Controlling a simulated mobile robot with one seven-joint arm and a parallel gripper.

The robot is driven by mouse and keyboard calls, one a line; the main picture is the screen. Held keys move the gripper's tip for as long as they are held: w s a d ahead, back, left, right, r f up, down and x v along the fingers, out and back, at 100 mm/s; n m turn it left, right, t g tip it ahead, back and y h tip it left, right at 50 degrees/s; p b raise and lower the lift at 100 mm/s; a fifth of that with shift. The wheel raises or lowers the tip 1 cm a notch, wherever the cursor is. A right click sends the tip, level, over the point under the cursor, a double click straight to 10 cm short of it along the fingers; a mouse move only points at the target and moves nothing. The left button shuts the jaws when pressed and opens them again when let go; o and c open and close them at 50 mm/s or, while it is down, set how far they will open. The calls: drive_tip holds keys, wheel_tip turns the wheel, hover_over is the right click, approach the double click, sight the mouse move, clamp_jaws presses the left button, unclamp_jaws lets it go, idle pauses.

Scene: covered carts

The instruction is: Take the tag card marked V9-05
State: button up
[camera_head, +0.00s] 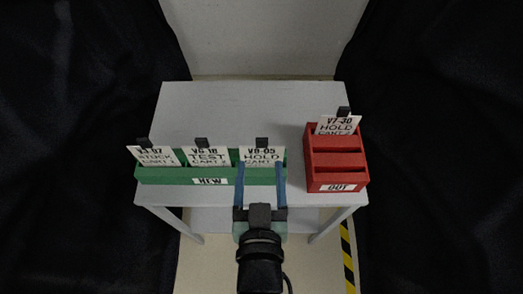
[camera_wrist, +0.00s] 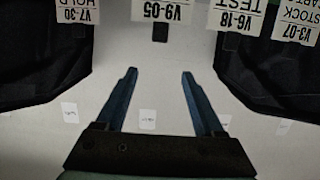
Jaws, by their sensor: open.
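The V9-05 tag card (camera_head: 262,154) is white, reads HOLD, and has a black tab on top. It stands in the right-hand place of the green NEW rack (camera_head: 160,176). In the wrist view the V9-05 card (camera_wrist: 161,11) appears upside down at the top edge, with its dark tab toward me. My gripper (camera_head: 261,167) is open and empty, its two blue fingers apart. In the wrist view my gripper (camera_wrist: 160,72) points toward the card, with a visible gap between them. The card's lower part is hidden in the rack.
Left of it stand the V6-18 TEST card (camera_head: 207,157) and the V3-07 STOCK card (camera_head: 154,156). A red OUT rack (camera_head: 337,177) at right holds the V7-30 HOLD card (camera_head: 339,124) at its back. The grey cart top (camera_head: 230,110) behind the green rack is clear. Dark drapes flank the cart.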

sight(262, 143)
drive_tip(key=shift+g, duration=0.3)
drive_tip(key=p+x, duration=0.1)
drive_tip(key=x, duration=0.3)
drive_tip(key=f+x, duration=0.1)
drive_tip(key=x, duration=0.2)
drive_tip(key=f+p+x, duration=0.1)
drive_tip(key=x, duration=0.3)
drive_tip(key=shift+d+f+p, duration=0.15)
drive_tip(key=shift+f+p, duration=0.05)
drive_tip(key=shift+p, duration=0.1)
drive_tip(key=shift+c, duration=0.3)
clamp_jaws()
